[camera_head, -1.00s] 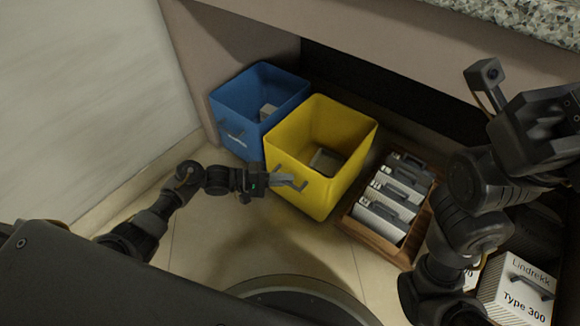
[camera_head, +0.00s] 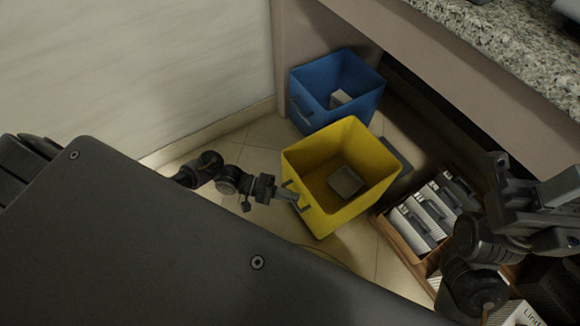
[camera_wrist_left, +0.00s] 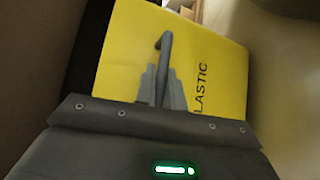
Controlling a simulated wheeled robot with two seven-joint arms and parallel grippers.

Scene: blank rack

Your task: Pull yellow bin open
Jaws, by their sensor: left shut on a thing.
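The yellow bin (camera_head: 370,190) is an open-topped box standing on the floor below the counter, with a grey block (camera_head: 345,181) inside. My left gripper (camera_head: 290,196) reaches its front-left face and is shut on the grey handle there. In the left wrist view the fingers (camera_wrist_left: 161,85) close around the handle (camera_wrist_left: 165,45) against the yellow face, which bears the letters "LASTIC". My right gripper (camera_head: 545,195) is at the right edge, away from the bin; its fingers are not clear.
A blue bin (camera_head: 312,112) with a light block inside stands behind the yellow one. A dark flat piece (camera_head: 393,154) lies behind the yellow bin. A wooden tray (camera_head: 398,240) with several grey-white cases is at its right. The granite counter (camera_head: 520,50) overhangs. My dark base fills the front.

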